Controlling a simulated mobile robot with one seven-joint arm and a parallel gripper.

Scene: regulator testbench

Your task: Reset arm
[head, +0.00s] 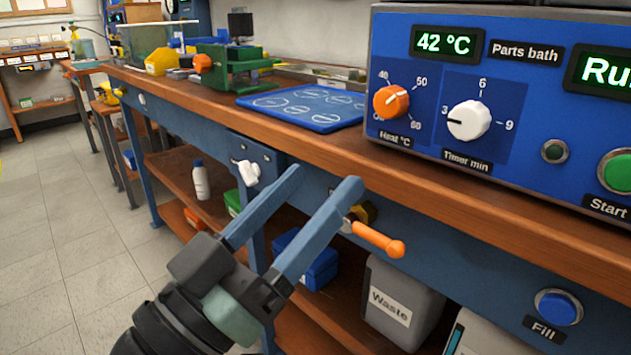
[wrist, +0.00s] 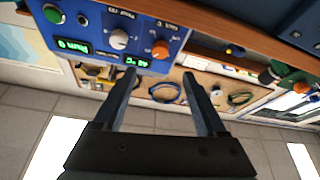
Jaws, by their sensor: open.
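My gripper (head: 327,178) is open and empty in the head view, in front of the bench's blue front panel. Its two blue-grey fingers point up and to the right. The right finger overlaps the area beside an orange-handled valve lever (head: 378,240); I cannot tell whether they touch. In the wrist view, the two dark fingers (wrist: 160,77) stand apart with nothing held between them.
The wooden bench (head: 330,150) carries a blue parts bath unit (head: 545,95) showing 42 °C, a blue mat (head: 300,108) and a green vise (head: 235,68). Below are a white valve (head: 247,172), a grey Waste container (head: 400,300) and a blue Fill button (head: 558,307). Floor at left is clear.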

